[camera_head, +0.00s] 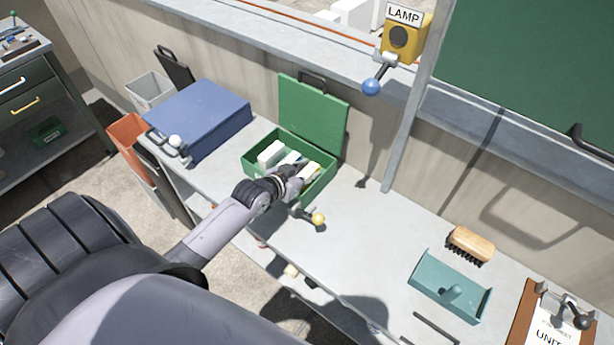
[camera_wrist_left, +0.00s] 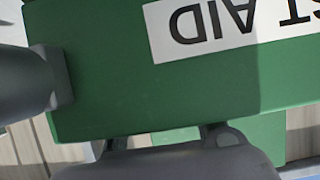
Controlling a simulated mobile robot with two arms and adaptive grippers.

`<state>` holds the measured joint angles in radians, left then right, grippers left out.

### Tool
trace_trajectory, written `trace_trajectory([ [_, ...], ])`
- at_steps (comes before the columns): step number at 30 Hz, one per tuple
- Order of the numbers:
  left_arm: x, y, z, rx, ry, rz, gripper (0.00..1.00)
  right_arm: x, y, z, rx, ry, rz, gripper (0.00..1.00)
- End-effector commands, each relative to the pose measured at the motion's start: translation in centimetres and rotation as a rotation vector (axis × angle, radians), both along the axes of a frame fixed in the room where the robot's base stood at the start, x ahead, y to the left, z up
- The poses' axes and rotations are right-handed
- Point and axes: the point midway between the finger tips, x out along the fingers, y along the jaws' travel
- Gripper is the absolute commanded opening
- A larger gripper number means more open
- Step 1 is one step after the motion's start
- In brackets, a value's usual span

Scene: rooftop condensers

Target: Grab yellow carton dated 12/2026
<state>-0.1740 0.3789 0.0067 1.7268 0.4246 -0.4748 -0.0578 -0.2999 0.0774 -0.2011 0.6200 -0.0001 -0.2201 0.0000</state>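An open green box (camera_head: 316,188) stands on the bench with its lid (camera_head: 313,115) raised at the back. Inside are several small cartons, including a white carton (camera_head: 270,153) and a pale, yellowish carton (camera_head: 312,171). No date is readable on any of them. My left gripper (camera_head: 284,178) is at the box's front part and hides some of its contents. Its fingertips are not clear, so I cannot tell whether it is open or shut. The left wrist view shows a green surface (camera_wrist_left: 120,95) with an upside-down "ST AID" label (camera_wrist_left: 215,22). My right gripper is not in view.
A blue case (camera_head: 200,115) stands left of the box. A yellow-knobbed lever (camera_head: 317,218) is close in front. A lamp switch (camera_head: 402,40) is on the wall. A brush (camera_head: 471,243), a teal tray (camera_head: 430,283) and a clipboard (camera_head: 524,318) lie right. The middle of the bench is clear.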

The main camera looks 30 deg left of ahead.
Motion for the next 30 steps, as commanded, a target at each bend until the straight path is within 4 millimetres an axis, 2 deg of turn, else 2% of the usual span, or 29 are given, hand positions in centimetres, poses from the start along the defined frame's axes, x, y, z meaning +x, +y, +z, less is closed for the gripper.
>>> trace_trajectory([
  [7, 0.05, -0.02, -0.06, 0.000, 0.000, 0.000, 0.29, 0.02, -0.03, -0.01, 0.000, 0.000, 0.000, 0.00],
  [20, 0.02, -0.01, -0.07, 0.000, 0.000, 0.000, 0.00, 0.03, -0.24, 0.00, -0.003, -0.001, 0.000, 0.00],
  [30, 0.06, 0.00, 0.29, 0.001, -0.001, 0.000, 0.00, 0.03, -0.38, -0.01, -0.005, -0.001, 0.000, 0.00],
])
